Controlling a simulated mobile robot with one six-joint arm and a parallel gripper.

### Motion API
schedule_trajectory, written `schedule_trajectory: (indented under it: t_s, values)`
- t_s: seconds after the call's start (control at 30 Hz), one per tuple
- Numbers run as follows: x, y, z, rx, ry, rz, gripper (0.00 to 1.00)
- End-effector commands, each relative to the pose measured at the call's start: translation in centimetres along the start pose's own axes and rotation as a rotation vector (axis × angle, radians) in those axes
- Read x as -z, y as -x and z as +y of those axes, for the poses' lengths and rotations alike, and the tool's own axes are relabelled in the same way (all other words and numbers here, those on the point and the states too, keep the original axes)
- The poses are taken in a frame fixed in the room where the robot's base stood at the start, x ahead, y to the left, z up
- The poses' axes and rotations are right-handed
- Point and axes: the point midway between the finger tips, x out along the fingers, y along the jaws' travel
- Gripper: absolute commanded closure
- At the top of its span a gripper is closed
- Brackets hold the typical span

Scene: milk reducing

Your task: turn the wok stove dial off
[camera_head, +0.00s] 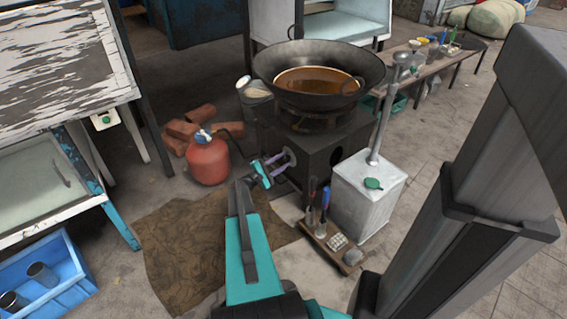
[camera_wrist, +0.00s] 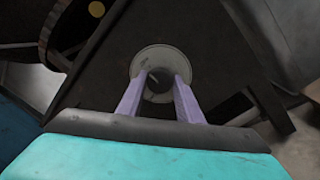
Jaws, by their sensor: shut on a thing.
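The wok stove (camera_head: 345,140) is a dark box with a large black wok (camera_head: 345,62) of brown liquid on top. My gripper (camera_head: 282,161) reaches the stove's front-left face, its purple fingers at the dial. In the wrist view the dial (camera_wrist: 158,57) has a pale round plate with a dark centre. The two fingers of my gripper (camera_wrist: 160,82) are shut on the dial's knob, one on each side. The knob is mostly hidden between the fingers, so I cannot tell its setting. Flames are not visible under the wok.
A red gas cylinder (camera_head: 208,160) stands left of my gripper, with bricks (camera_head: 184,130) behind it. A pale metal can (camera_head: 366,200) with a pump stands right of the stove. A wooden tray (camera_head: 325,240) of tools lies in front. Brown cloth (camera_head: 185,240) covers the floor at left.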

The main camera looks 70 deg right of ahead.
Motion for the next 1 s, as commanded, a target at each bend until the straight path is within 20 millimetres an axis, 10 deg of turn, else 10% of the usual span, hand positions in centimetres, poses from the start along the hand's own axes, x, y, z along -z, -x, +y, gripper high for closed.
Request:
schedule_trajectory:
  t_s: [0.27,0.3,0.4,1.0]
  values:
    - [-0.2,0.1,-0.5,0.01,-0.002,-0.006,0.9]
    - [-0.2,0.1,-0.6,0.01,-0.001,-0.006,0.64]
    - [-0.2,0.0,-0.5,0.009,-0.001,-0.005,0.49]
    - [-0.1,1.7,0.0,0.003,0.0,0.0,0.49]
